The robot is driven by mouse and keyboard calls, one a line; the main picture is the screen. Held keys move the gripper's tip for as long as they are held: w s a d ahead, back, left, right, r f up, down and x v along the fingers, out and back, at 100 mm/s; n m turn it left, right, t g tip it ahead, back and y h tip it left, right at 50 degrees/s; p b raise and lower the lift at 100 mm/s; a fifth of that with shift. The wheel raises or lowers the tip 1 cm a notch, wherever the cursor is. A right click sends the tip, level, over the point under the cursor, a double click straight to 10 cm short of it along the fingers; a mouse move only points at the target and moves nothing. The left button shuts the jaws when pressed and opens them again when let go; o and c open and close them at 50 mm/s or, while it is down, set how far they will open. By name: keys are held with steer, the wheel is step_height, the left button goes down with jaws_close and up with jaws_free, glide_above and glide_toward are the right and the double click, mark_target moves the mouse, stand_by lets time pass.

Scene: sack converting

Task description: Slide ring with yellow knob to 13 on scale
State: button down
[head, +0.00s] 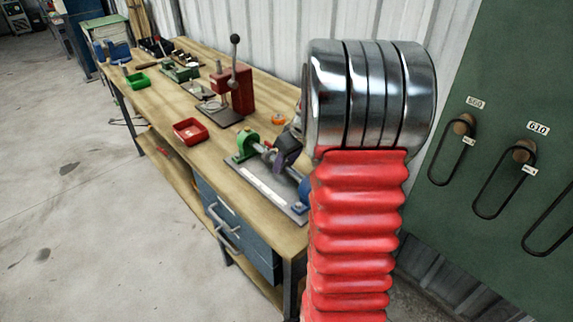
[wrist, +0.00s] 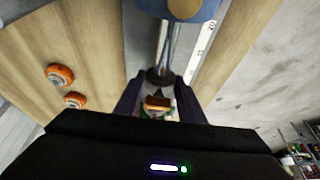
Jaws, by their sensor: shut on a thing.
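The slide fixture stands on the bench, with a green end block (head: 247,146), a blue end block (head: 304,194) and a metal rod (wrist: 162,45) between them. A white scale strip (head: 264,186) runs beside the rod; it also shows in the wrist view (wrist: 204,45), its marks too small to read surely. A dark ring (wrist: 160,76) sits around the rod. The yellow knob (wrist: 158,103) is between the fingertips of my gripper (wrist: 158,98), which is shut on it. In the head view my gripper (head: 284,156) is at the rod, partly hidden by my arm.
Two orange-rimmed round parts (wrist: 60,75) lie on the bench beside the fixture. A green board (head: 500,140) with hanging loops is at right.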

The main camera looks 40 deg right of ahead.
steer(key=c, duration=1.2)
jaws_free()
steer(key=v, duration=1.3)
steer(key=shift+r, duration=0.35)
steer(key=shift+d, duration=0.1)
